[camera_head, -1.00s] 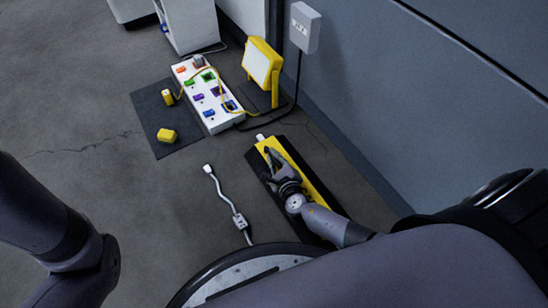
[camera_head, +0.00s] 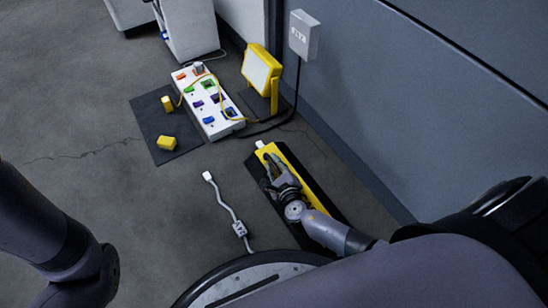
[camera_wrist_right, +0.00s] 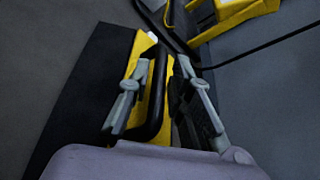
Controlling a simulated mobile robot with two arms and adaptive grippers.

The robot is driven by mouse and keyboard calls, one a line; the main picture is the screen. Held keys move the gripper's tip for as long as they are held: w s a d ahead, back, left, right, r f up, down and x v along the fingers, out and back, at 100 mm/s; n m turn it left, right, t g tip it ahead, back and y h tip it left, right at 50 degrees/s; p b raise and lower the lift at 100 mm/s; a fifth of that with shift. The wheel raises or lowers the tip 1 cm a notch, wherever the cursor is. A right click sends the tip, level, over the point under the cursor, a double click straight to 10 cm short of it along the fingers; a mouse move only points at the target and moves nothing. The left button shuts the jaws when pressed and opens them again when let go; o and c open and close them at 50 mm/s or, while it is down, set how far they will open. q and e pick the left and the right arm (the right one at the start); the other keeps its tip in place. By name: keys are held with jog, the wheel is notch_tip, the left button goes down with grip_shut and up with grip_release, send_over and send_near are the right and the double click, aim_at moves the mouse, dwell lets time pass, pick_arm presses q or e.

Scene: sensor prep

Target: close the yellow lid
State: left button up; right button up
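The yellow lid (camera_head: 300,177) is a long strip along a black floor cable ramp (camera_head: 258,170), beside the grey wall. It also shows in the right wrist view (camera_wrist_right: 146,55). My right gripper (camera_head: 270,162) is low over the ramp's far part, and its hand hides some of the yellow. In the right wrist view my right gripper's fingers (camera_wrist_right: 160,68) are apart, with yellow and a black, cable-like piece showing between them. Whether they touch the lid, and how far the lid is tilted, I cannot tell. My left arm enters at the left; its gripper is out of view.
A white power strip (camera_head: 208,102) with coloured switches lies beyond, near a dark mat (camera_head: 150,110) bearing yellow blocks. A yellow work lamp (camera_head: 262,72) stands by the wall. A white cable (camera_head: 229,208) lies left of the ramp. The floor at far left is clear.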

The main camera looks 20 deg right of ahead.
notch_tip(320, 180, up, 10)
jog(key=shift+f, duration=0.25)
dwell(0.6)
